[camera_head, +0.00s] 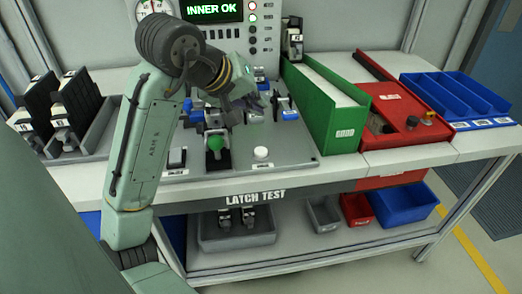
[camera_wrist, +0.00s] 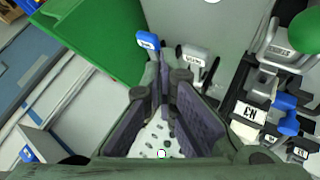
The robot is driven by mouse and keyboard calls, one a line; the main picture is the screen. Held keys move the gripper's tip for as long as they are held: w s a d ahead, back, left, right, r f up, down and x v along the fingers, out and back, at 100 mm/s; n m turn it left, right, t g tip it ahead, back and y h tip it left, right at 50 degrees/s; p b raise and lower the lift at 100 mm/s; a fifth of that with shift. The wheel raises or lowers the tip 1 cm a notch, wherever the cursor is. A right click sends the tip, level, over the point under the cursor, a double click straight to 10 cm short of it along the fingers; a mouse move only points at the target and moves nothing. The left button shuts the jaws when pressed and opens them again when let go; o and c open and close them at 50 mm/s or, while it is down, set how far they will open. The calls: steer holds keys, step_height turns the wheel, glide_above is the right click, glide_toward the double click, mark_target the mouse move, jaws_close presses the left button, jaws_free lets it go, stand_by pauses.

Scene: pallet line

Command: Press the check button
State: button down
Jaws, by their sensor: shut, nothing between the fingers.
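A round white button (camera_head: 261,153) stands on the front of the grey test plate (camera_head: 290,160), with a small label I cannot read. I cannot tell for certain which is the check button. My gripper (camera_head: 250,105) is over the back of the plate, behind the white button and apart from it. In the wrist view my gripper (camera_wrist: 166,72) is shut and empty, pointing near blue- and grey-tipped clamp levers (camera_wrist: 148,41). A green knob (camera_head: 214,143) stands on the fixture left of the white button.
A display (camera_head: 212,10) reads "INNER OK", beside a gauge (camera_head: 154,10) and a column of lamps. A green bin (camera_head: 325,110) closely borders the plate on the right. A red tray (camera_head: 405,120) and blue tray (camera_head: 457,95) lie beyond. Black latch units (camera_head: 75,100) stand left.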

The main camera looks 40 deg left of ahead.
steer(key=b, duration=0.6)
glide_above(258, 149)
step_height(258, 149, down, 8)
steer(key=shift+r, duration=0.2)
steer(key=shift+f, duration=0.4)
stand_by(0.5)
steer(key=shift+f+b, duration=0.35)
steer(key=shift+f, duration=0.1)
steer(key=shift+s+f, duration=0.1)
steer(key=shift+f, duration=0.45)
stand_by(0.5)
steer(key=shift+r, duration=0.1)
steer(key=shift+r+p, duration=0.7)
steer(key=shift+r, duration=0.2)
steer(key=shift+r, duration=0.1)
step_height(258, 149, up, 5)
steer(key=p, duration=0.4)
steer(key=shift+p, duration=0.3)
